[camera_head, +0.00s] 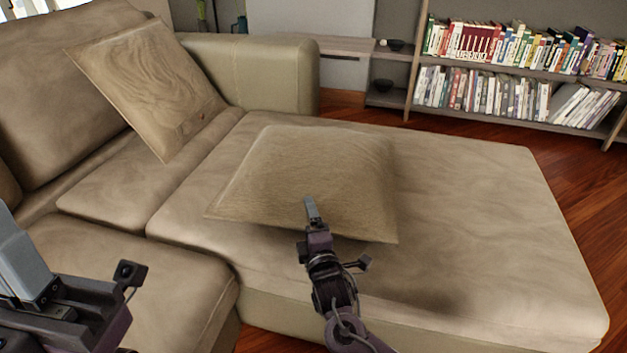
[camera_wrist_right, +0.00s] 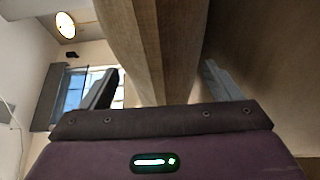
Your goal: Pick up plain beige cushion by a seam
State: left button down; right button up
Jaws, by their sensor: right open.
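The plain beige cushion (camera_head: 300,175) lies on the sofa's chaise seat in the head view, its near edge toward me. My right gripper (camera_head: 311,207) is at the near edge of the cushion. In the right wrist view, the right gripper (camera_wrist_right: 162,85) is open, with the cushion's edge (camera_wrist_right: 152,45) passing between its two fingers; I cannot tell whether either finger touches it. My left gripper (camera_head: 22,265) is at the lower left of the head view, away from the cushion, partly cut off by the frame; its opening is unclear.
A second beige cushion (camera_head: 150,85) with a swirled surface leans against the sofa back. The chaise seat (camera_head: 480,220) is bare right of the plain cushion. A sofa arm (camera_head: 260,75) stands behind. A bookshelf (camera_head: 510,72) stands beyond the wooden floor.

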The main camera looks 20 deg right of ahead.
jog(key=shift+w, duration=0.45)
jog(key=shift+c, duration=0.3)
